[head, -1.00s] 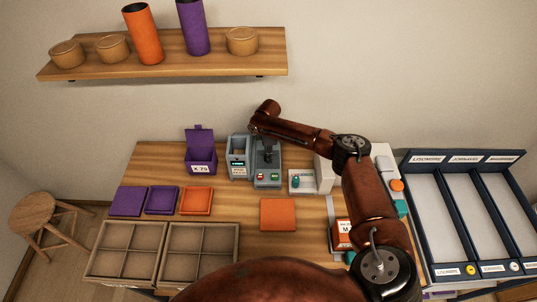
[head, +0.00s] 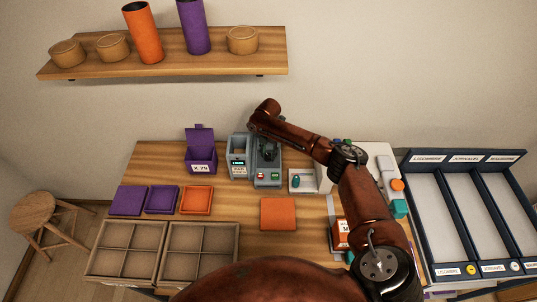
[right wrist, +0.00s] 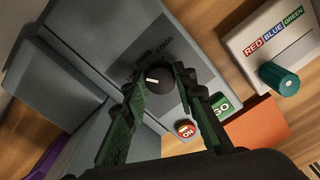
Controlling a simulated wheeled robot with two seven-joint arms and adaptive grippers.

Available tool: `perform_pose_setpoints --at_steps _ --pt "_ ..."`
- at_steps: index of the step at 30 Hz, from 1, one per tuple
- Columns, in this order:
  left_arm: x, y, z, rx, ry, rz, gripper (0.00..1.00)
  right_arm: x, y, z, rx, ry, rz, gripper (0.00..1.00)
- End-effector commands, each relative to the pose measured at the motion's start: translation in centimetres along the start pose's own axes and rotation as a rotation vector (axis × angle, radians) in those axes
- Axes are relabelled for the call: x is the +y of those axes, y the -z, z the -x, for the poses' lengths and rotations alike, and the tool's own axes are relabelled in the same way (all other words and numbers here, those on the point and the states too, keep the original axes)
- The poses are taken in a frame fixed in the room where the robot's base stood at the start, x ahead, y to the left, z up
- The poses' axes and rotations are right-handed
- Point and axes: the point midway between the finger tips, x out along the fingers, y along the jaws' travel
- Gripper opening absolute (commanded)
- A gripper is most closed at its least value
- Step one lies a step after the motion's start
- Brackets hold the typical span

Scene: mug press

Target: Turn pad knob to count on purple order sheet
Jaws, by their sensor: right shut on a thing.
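The grey press machine (head: 267,180) stands at the back middle of the table, with a red ON button (right wrist: 186,130) and a green GO button (right wrist: 222,107) on its front. Its round black knob (right wrist: 160,84) has a pale pointer mark and faint lettering beside it. My right gripper (right wrist: 157,79) is shut on the knob, one finger on each side; in the head view it is a dark shape (head: 266,150) over the machine. A purple box (head: 200,166) with a white label, reading roughly "X 79", stands to the left. I cannot identify a separate purple order sheet. My left gripper is out of view.
A grey dispenser-like unit (head: 238,158) stands left of the press. A white box with a teal knob (right wrist: 279,79) and red, blue and green words is to its right. An orange pad (head: 278,214) lies in front. Divided trays (head: 127,250) fill the front left.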

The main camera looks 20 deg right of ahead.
Motion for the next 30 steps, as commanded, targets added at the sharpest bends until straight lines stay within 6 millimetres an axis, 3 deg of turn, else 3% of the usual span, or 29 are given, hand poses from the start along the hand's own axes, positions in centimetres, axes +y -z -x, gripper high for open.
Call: perform_pose_setpoints --at_steps 12,30 --pt "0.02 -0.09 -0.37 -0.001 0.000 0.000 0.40 0.08 0.11 -0.10 0.001 -0.001 0.247 0.01" --pt "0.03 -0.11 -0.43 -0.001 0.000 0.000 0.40 0.09 0.13 -0.06 0.002 0.000 0.306 0.01"
